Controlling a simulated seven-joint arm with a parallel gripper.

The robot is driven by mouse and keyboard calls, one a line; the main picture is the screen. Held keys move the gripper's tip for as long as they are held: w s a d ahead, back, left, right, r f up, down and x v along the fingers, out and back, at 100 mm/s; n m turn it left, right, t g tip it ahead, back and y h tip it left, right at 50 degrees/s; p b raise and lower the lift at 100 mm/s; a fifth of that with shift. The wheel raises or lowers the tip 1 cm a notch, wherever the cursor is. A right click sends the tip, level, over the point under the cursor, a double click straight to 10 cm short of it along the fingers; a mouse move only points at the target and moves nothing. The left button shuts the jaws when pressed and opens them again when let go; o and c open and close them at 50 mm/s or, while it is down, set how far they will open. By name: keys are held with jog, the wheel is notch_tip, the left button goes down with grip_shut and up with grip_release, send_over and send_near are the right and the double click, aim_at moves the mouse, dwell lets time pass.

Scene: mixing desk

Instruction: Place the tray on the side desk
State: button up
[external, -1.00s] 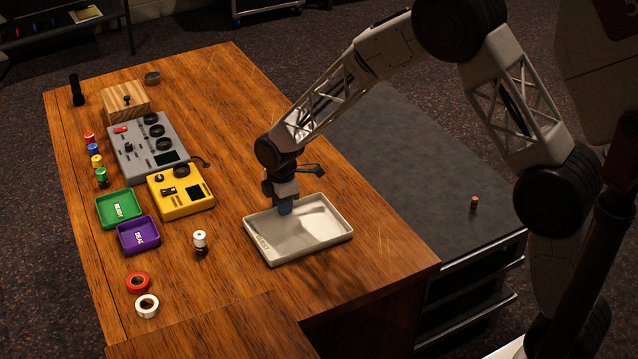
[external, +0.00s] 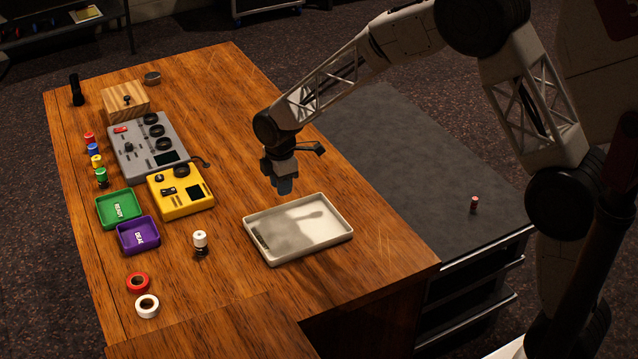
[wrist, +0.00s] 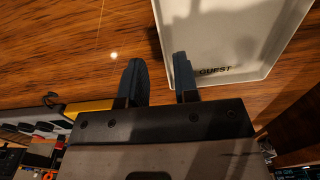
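The white rectangular tray (external: 330,222) lies flat on the wooden desk, near its right edge. In the wrist view the tray (wrist: 222,30) shows the word GUEST inside one end. My gripper (external: 284,187) hangs above the desk, just behind and above the tray's far left corner, and casts a shadow into the tray. In the wrist view the two dark fingers of my gripper (wrist: 158,75) stand apart with only wood seen between them. The right finger overlaps the tray's edge in that view. The side desk is the lower grey surface (external: 400,150) right of the wooden desk.
A small red cylinder (external: 474,205) stands on the grey surface, which is otherwise clear. A white-topped bottle (external: 200,241), a yellow device (external: 180,194), a grey mixer (external: 148,145), and green (external: 118,209) and purple (external: 138,236) trays stand left of the white tray.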

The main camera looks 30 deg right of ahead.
jog(key=shift+r, duration=2.8)
jog(key=s+d+r+m+t, duration=0.1)
jog(key=s+d+r+m, duration=0.8)
jog(key=s+d+r, duration=0.8)
jog(key=s+d+m, duration=0.4)
jog(key=s+d, duration=0.2)
jog(key=s, duration=0.7)
jog(key=s+d+m+t, duration=0.1)
jog(key=s+d+m, duration=0.4)
jog(key=s, duration=0.8)
jog(key=shift+d+f+t, duration=0.2)
jog(key=shift+d+t, duration=0.1)
jog(key=shift+d, duration=0.95)
